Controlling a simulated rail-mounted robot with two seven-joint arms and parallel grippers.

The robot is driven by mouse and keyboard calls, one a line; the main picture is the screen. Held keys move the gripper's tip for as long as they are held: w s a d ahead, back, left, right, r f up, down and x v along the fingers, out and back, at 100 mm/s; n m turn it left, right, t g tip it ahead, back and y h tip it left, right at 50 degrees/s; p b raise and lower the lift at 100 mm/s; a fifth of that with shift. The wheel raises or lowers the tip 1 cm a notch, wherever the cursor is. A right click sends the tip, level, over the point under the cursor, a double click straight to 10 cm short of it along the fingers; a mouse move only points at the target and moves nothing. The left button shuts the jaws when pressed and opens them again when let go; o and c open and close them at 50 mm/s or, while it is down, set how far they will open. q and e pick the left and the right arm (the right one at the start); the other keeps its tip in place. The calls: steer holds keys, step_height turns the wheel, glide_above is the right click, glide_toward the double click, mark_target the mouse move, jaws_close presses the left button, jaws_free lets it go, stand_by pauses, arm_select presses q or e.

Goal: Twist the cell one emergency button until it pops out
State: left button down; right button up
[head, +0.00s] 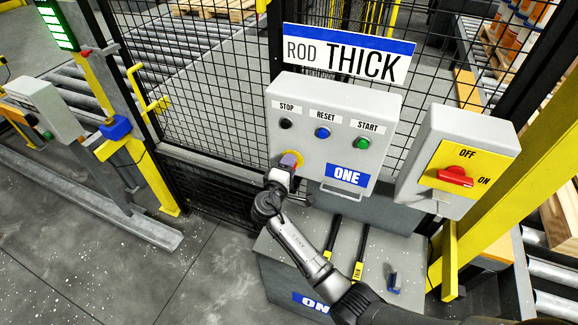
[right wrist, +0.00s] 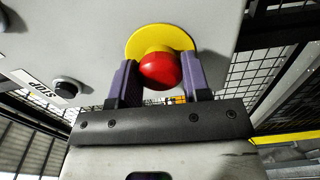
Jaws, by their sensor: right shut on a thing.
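The cell one panel (head: 335,92) is a light grey box labelled ONE on the mesh fence. The emergency button (right wrist: 160,71) is a red mushroom head on a yellow round plate (right wrist: 160,37), seen in the right wrist view. In the head view the yellow plate (head: 298,155) shows at the panel's lower left, and my gripper covers the red head. My right gripper (head: 288,161) is shut on the button, with one purple finger on each side. Whether the button is pressed in or out I cannot tell. My left gripper is not in view.
The panel also carries a black STOP button (head: 286,124), a blue RESET button (head: 322,133) and a green START button (head: 362,143). An OFF/ON box with a red switch (head: 455,176) hangs at right. A grey bin (head: 283,270) with black-handled rods stands below.

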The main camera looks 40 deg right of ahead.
steer(key=m+b, duration=0.1)
steer(key=b, duration=0.1)
steer(key=m+b, duration=0.2)
steer(key=b, duration=0.1)
steer(key=m+b, duration=0.1)
steer(key=b, duration=0.2)
steer(key=shift+f+m, duration=0.25)
steer(key=shift+m, duration=0.15)
steer(key=shift+r+m+b, duration=0.1)
steer(key=shift+m+b, duration=0.7)
steer(key=shift+b, duration=0.25)
steer(key=shift+r, duration=0.1)
steer(key=o, duration=0.7)
steer(key=shift+o, duration=1.1)
steer(key=shift+a, duration=0.15)
